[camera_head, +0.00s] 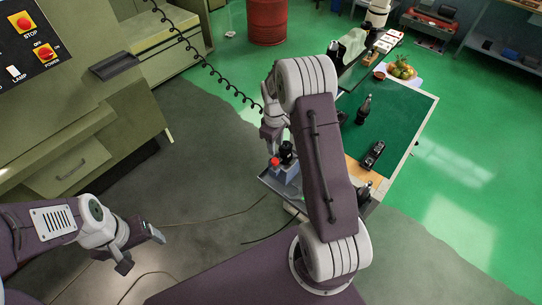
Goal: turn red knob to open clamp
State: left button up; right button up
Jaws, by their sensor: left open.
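A small red knob (275,162) sits on top of a blue-grey block (288,176), beside a black knob-like part (287,152). I take this block to be the clamp; its jaw is too small to make out. It stands on a grey tray (268,183) at the cart's near left end. My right gripper (272,143) points down just above the red knob. I cannot tell whether it touches the knob, or whether its fingers are apart. My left gripper (141,250) is open and empty over the floor at the lower left, far from the clamp.
A green machine (75,110) with a control panel stands left. A coiled black cable (205,65) hangs between. Floor at the right is clear.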

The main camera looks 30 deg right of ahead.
aim_at(275, 160)
jog(key=shift+w+d+f, duration=0.1)
jog(key=shift+f, duration=0.2)
jog(key=f, duration=0.1)
jog(key=f+p, duration=0.2)
jog(key=f, duration=0.1)
jog(key=shift+s+a, duration=0.3)
jog(key=shift+s, duration=0.1)
jog(key=f, duration=0.1)
jog(key=f+p, duration=0.1)
jog(key=f, duration=0.1)
jog(key=shift+w+d+f, duration=0.25)
jog(key=shift+f, duration=0.15)
jog(key=shift+w+f, duration=0.1)
jog(key=shift+f, duration=0.25)
jog(key=shift+r, duration=0.1)
jog(key=shift+c, duration=0.7)
jog(key=shift+s+a, duration=0.1)
jog(key=shift+s, duration=0.1)
jog(key=c, duration=0.5)
grip_shut()
